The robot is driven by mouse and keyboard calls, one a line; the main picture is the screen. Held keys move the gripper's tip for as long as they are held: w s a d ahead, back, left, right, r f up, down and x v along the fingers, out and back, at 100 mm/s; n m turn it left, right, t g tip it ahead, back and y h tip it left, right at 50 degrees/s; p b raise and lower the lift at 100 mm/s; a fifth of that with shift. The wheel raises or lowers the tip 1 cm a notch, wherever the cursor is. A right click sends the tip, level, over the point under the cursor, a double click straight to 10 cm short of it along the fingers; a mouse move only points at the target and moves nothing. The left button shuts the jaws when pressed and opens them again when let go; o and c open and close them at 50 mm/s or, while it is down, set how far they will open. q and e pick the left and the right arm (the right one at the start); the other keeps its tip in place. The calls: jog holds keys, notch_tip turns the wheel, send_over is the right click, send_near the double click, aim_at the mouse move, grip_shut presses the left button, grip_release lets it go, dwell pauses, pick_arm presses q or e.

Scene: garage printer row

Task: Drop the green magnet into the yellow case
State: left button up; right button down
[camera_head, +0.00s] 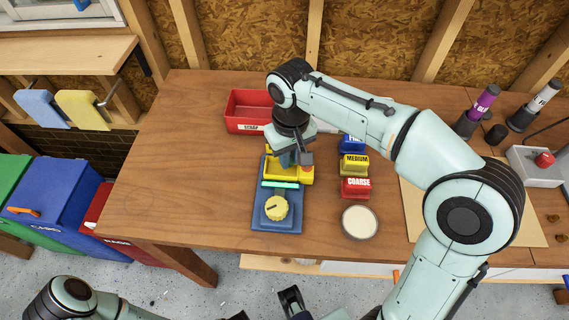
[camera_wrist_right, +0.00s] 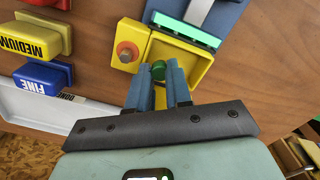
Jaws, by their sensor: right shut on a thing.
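The yellow case (camera_head: 301,178) is an open box at the head of a blue unit on the workbench. It also shows in the right wrist view (camera_wrist_right: 193,62). My right gripper (camera_head: 288,162) is over the case, pointing down. In the right wrist view its fingers (camera_wrist_right: 159,82) are shut on the small round green magnet (camera_wrist_right: 158,69), which shows at the fingertips against the case's interior. Its exact height over the case floor is hard to tell. In the head view the magnet is hidden. Part of my left gripper (camera_head: 291,300) shows at the bottom edge, its fingers unclear.
The blue unit (camera_head: 260,222) has a yellow dial and a lit green strip. A red scrap bin (camera_head: 236,122) stands behind. Blue, yellow MEDIUM (camera_head: 354,165) and red COARSE (camera_head: 356,188) blocks and a round dish (camera_head: 360,222) are at right. The bench's left is clear.

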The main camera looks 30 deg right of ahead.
jog(key=c, duration=1)
grip_release()
jog(key=shift+o, duration=0.2)
notch_tip(320, 180, up, 13)
jog(key=p, duration=0.3)
jog(key=shift+r+p, duration=0.2)
jog(key=shift+p, duration=0.2)
jog(key=shift+a, duration=0.15)
